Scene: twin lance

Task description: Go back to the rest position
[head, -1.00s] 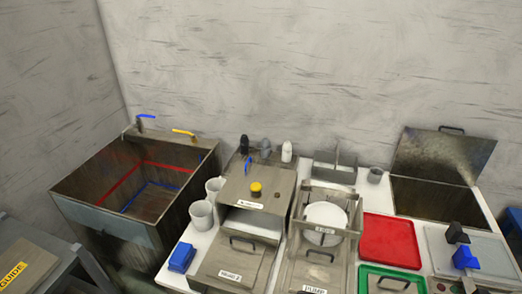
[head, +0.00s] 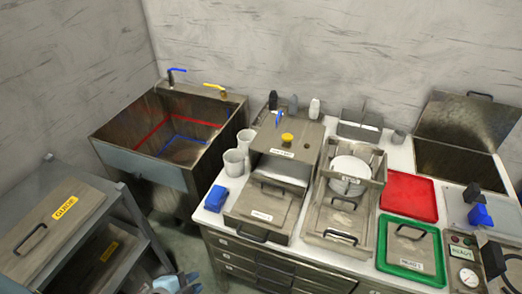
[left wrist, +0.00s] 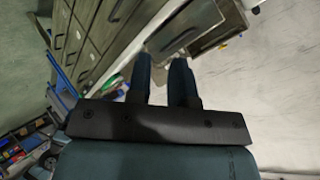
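My left gripper (head: 180,286) shows only in part at the bottom edge of the head view, in front of the floor between the grey shelf unit and the counter. In the left wrist view the two dark fingers of this gripper (left wrist: 161,72) stand a little apart, with nothing seen between them. My right gripper is in neither view.
A grey shelf unit (head: 137,230) stands at the left, a metal sink (head: 145,165) behind. The counter (head: 211,216) holds two white cups, a blue block (head: 216,198), lidded metal boxes, a red tray (head: 408,196) and a green tray (head: 388,262). Some floor is clear between shelf and counter.

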